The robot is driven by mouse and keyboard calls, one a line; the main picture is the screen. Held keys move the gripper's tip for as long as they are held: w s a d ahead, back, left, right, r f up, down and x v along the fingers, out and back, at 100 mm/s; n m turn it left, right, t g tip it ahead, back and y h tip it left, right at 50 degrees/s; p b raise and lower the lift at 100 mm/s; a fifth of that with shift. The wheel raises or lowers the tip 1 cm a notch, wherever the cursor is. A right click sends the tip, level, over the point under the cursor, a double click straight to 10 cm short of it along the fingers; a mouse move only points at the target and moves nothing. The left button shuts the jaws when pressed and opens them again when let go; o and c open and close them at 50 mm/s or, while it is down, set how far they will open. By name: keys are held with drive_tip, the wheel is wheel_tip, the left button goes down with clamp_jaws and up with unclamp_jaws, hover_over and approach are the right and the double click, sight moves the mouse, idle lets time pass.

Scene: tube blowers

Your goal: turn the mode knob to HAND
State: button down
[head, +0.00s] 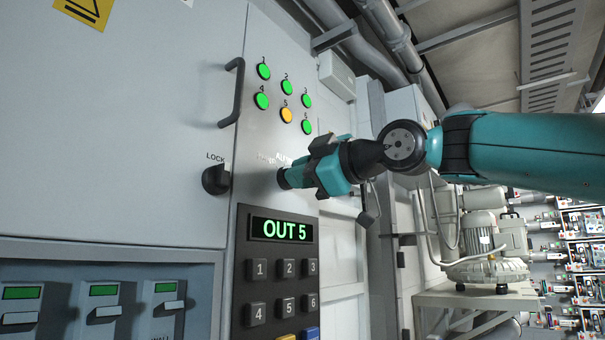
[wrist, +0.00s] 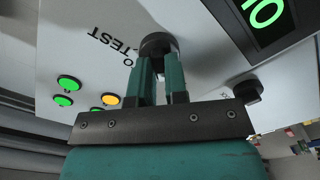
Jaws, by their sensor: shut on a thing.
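The mode knob (wrist: 157,43) is a round black knob on the grey panel, seen in the wrist view between my fingertips. In the head view my gripper covers nearly all of it. My gripper (head: 288,177), teal with dark parts, reaches in from the right and is shut on the knob; in the wrist view its two fingers (wrist: 159,72) stand on either side of it. The word TEST (wrist: 115,43) shows beside the knob in the wrist view. I cannot tell where the knob points.
A black knob marked LOCK (head: 215,179) is to the left. Above are several green lamps (head: 263,72) and one yellow lamp (head: 286,115). Below are a display reading OUT 5 (head: 284,229) and a keypad (head: 286,268). A door handle (head: 232,92) sticks out at upper left.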

drive_tip(key=c, duration=1.1)
unclamp_jaws()
drive_tip(key=shift+c, duration=0.2)
drive_tip(key=b+v, duration=0.3)
drive_tip(key=v, duration=1.4)
drive_tip(key=shift+s+b, duration=0.25)
drive_tip(key=shift+b, duration=0.15)
drive_tip(key=shift+d, duration=0.15)
